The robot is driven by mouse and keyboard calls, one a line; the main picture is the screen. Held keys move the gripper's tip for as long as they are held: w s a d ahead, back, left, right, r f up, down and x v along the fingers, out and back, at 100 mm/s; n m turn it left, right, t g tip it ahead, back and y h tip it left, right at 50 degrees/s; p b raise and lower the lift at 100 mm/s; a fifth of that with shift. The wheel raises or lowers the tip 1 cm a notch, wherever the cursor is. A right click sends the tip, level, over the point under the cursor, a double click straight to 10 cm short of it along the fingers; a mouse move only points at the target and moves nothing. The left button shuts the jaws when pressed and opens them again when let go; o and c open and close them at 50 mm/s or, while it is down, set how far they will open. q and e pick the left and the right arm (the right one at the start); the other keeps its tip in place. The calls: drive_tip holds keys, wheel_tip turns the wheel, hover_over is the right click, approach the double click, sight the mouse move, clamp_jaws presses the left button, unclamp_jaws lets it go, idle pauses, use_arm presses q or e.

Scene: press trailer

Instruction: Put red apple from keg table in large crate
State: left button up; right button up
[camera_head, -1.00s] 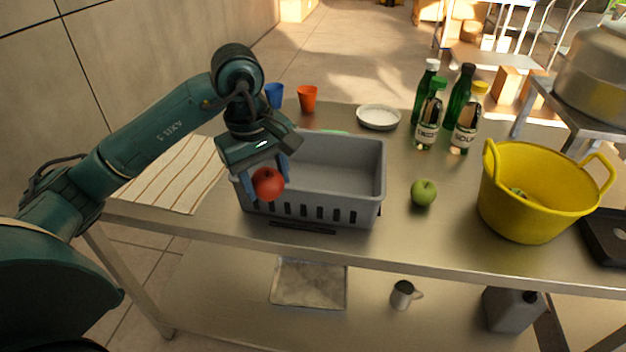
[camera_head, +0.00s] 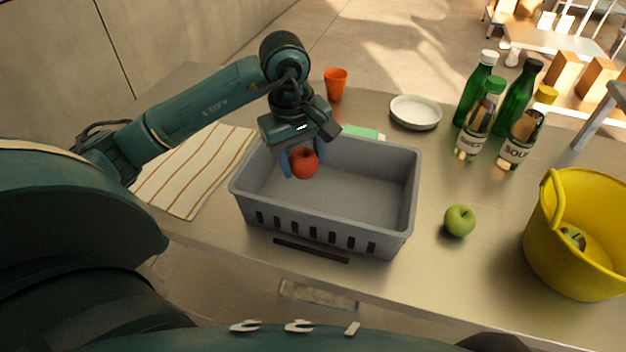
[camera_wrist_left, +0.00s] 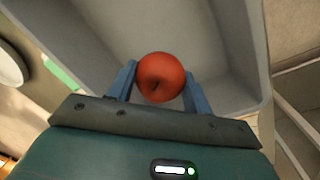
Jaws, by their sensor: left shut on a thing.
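The red apple (camera_head: 304,163) is held between the blue fingers of my left gripper (camera_head: 301,163), which is shut on it. In the head view the apple appears over the back left part of the large grey crate (camera_head: 330,245). In the left wrist view the apple (camera_wrist_left: 161,77) sits between the fingertips, with the crate's inside (camera_wrist_left: 215,40) behind it. The crate stands on the metal table, and its visible floor is empty. The apple's exact height above the crate floor cannot be told. My right gripper is not in view.
A green apple (camera_head: 460,220) lies right of the crate, and a yellow tub (camera_head: 575,250) stands farther right. Several bottles (camera_head: 484,110) stand behind. A white dish (camera_head: 415,112) and an orange cup (camera_head: 335,84) are at the back. A striped cloth (camera_head: 195,170) lies at left.

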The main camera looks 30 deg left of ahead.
use_arm(q)
wheel_tip(320, 180, down, 2)
drive_tip(key=shift+s+f, duration=0.1)
drive_tip(key=shift+f, duration=0.3)
wheel_tip(320, 180, down, 3)
drive_tip(key=shift+f, duration=0.1)
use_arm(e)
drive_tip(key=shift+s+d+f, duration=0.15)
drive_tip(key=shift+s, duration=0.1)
use_arm(q)
drive_tip(key=shift+f, duration=0.2)
drive_tip(key=o, duration=1)
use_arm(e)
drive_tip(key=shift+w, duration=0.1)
use_arm(q)
drive_tip(key=shift+r, duration=0.1)
